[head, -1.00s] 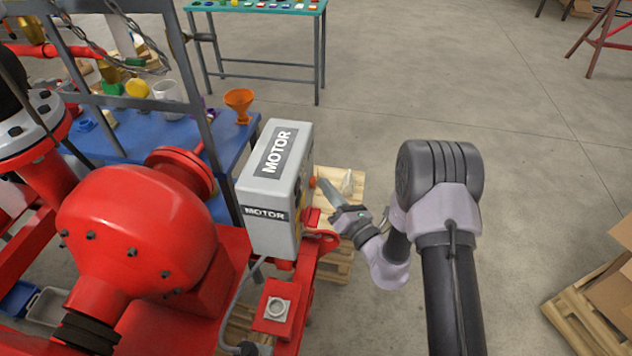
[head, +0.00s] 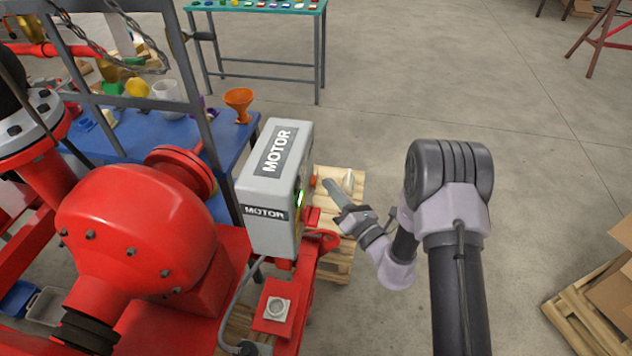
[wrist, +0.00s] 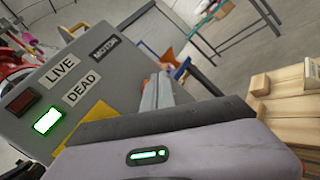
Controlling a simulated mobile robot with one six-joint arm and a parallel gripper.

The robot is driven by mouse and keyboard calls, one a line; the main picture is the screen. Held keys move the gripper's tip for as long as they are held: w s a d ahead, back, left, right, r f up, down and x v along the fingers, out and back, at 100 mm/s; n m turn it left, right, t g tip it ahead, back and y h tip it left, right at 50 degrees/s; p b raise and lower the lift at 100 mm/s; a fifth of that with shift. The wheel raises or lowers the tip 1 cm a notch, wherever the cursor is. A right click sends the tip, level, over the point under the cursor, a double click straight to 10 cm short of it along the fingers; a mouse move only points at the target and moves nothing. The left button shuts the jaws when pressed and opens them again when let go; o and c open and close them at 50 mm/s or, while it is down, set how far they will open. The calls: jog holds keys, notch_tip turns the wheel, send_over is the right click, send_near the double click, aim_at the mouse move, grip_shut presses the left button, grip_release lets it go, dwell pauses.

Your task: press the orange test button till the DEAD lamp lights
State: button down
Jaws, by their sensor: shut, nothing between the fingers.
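The grey MOTOR box (head: 273,185) stands on the red pump skid. The orange test button (head: 312,182) sticks out from its right side. In the wrist view, the lamp beside the DEAD label (wrist: 48,120) glows bright green-white; the lamp beside the LIVE label (wrist: 22,102) is dark red. The green glow also shows on the box's side in the head view (head: 300,198). My gripper (head: 328,184) is shut and empty, its tips just right of the button with a small gap.
The red pump housing (head: 140,230) fills the left. A blue table (head: 225,150) with an orange funnel (head: 239,104) is behind the box. A wooden pallet (head: 340,260) lies on the floor beneath my gripper. The floor to the right is mostly clear.

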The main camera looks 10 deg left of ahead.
jog(key=d, duration=0.5)
jog(key=shift+s+b, duration=0.1)
jog(key=shift+b, duration=0.2)
dwell(0.8)
